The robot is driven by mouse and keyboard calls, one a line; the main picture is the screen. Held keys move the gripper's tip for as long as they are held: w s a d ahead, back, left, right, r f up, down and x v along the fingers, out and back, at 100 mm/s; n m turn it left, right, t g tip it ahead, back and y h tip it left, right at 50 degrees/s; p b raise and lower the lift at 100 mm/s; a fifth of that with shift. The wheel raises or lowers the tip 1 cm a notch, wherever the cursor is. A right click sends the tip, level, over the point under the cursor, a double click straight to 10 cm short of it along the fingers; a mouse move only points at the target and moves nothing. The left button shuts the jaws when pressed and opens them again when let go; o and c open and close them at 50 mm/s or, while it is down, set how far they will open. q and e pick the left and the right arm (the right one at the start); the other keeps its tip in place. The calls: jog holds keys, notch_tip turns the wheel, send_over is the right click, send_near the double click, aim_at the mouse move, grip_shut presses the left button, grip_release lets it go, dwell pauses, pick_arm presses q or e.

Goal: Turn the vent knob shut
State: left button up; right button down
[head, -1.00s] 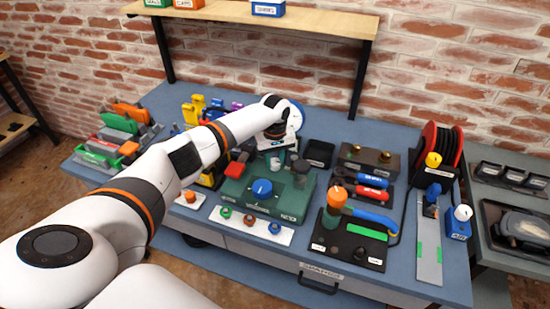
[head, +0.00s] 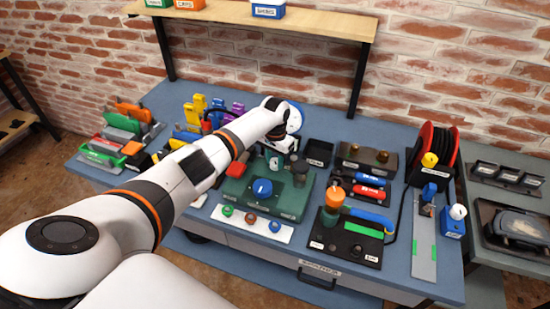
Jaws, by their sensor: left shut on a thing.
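A green unit (head: 292,204) lies on the blue bench, with a large blue knob (head: 262,188) with a white pointer on its front part. The blue knob stands free and nothing touches it. My left gripper (head: 275,161) reaches down at the back edge of the green unit, behind the blue knob. Its fingers are shut on a small piece there, which seems to be the vent knob; the hand and fingers hide most of it. My right gripper is not in view.
A dark cylinder (head: 300,171) stands just right of my left gripper. A white strip (head: 237,225) with several coloured knobs lies in front. A black unit with an orange-topped handle (head: 334,197) is at right. A blue-and-white disc (head: 295,118) rises behind my wrist.

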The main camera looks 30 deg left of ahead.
aim_at(275, 161)
pick_arm(q)
jog(key=m, duration=0.5)
jog(key=shift+m, duration=0.4)
dwell(0.4)
jog(key=o, duration=1)
notch_tip(275, 161, up, 12)
jog(key=shift+r+b, duration=0.1)
jog(key=shift+b, duration=0.7)
